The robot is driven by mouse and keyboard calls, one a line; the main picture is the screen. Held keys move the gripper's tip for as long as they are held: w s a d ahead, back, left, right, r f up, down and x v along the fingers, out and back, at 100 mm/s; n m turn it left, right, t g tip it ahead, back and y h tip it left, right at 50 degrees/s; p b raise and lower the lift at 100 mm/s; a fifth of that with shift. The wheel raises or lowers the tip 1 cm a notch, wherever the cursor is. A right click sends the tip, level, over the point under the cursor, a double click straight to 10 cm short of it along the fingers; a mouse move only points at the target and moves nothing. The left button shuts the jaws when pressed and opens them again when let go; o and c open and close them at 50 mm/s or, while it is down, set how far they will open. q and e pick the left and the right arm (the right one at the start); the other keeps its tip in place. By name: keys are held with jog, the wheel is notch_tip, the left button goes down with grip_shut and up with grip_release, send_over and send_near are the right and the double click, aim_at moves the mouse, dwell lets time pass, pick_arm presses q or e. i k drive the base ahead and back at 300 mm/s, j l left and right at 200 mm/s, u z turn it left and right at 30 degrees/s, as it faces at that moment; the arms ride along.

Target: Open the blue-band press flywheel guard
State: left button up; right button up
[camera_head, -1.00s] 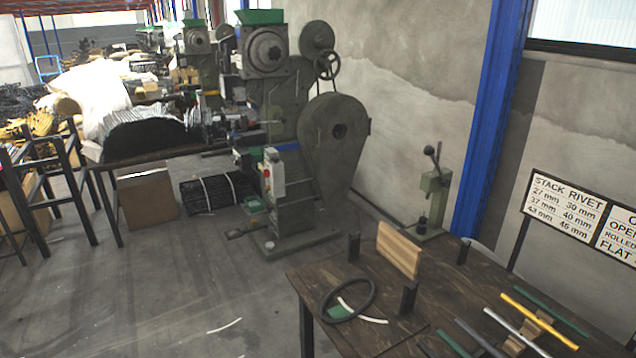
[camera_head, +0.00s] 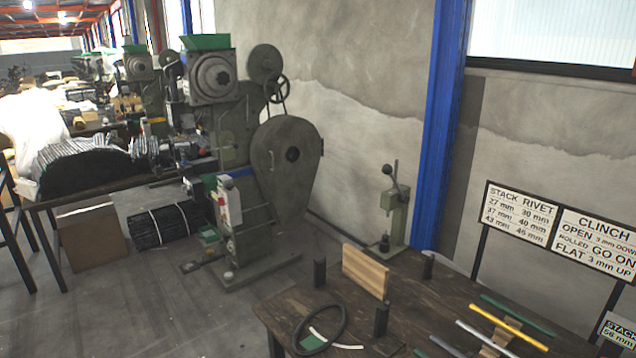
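The nearest press (camera_head: 232,125) is a grey-green machine at centre left with a green hopper on top. A blue band (camera_head: 235,173) crosses its lower part, above a white control box. Its flywheel guard (camera_head: 298,172) is a large dark grey teardrop-shaped cover on the press's right side. The guard looks shut, and the wheel behind it is hidden. Neither of my grippers is in view.
A dark wooden table (camera_head: 268,308) with a wood block (camera_head: 365,270), a black ring and coloured rods fills the lower right. A small green hand press (camera_head: 396,210) stands behind it. A second press (camera_head: 140,68) with a yellow band stands farther back. Bare floor lies at lower left.

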aim_at(289, 186)
jog(key=i+j+u, duration=0.4)
jog(key=j, duration=0.35)
jog(key=i+j+u, duration=0.4)
jog(key=i+j, duration=0.15)
jog(key=i+j+u, duration=0.15)
jog(key=i, duration=0.3)
jog(key=i+j+u, duration=0.2)
jog(key=i, duration=0.25)
jog(key=i+j+u, duration=0.15)
jog(key=i, duration=0.35)
jog(key=i+l+z, duration=0.1)
jog(key=i+z, duration=0.75)
jog(key=i+j+z, duration=0.2)
jog(key=i+z, duration=0.2)
jog(key=i+l+z, duration=0.15)
jog(key=i+z, duration=0.85)
jog(key=i+l+u, duration=0.15)
jog(key=i+l, duration=0.9)
jog(key=l, duration=0.1)
